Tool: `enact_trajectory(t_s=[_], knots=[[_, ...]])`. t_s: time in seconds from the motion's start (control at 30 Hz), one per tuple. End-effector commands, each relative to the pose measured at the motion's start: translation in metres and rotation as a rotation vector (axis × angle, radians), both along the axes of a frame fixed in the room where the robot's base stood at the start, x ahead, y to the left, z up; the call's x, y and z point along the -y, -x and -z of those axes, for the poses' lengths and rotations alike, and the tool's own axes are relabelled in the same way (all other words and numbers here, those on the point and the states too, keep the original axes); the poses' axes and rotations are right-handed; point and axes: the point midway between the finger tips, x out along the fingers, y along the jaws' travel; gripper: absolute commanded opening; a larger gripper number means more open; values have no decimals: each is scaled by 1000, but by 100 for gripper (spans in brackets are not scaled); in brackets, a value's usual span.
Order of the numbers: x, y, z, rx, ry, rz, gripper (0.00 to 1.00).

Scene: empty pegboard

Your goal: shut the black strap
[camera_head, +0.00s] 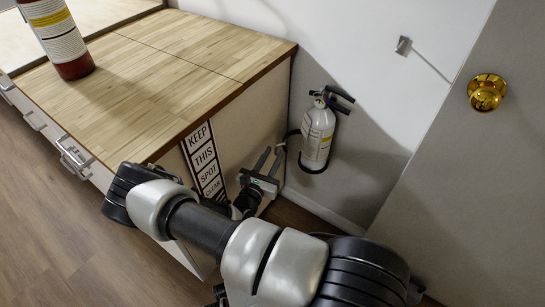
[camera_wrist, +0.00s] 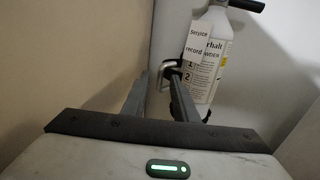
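A white fire extinguisher (camera_head: 318,132) with a black handle hangs on the wall beside the cabinet. It also shows in the wrist view (camera_wrist: 207,65), with a service tag on it.
The wooden-topped cabinet (camera_head: 150,85) stands close on the left, with a "keep this spot clear" sign (camera_head: 204,163) on its side. A red-based bottle (camera_head: 62,40) stands on top. A door with a gold knob (camera_head: 486,92) is on the right, leaving a narrow gap.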

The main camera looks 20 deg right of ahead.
Motion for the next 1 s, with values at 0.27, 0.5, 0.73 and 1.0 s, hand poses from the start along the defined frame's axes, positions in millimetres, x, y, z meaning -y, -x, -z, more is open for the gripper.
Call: enact_trajectory(t_s=[0.27,0.5,0.73,1.0], knots=[[0,0,0,0,0,0,0],[0,1,0,0,0,0,0],[0,1,0,0,0,0,0],[0,1,0,0,0,0,0]])
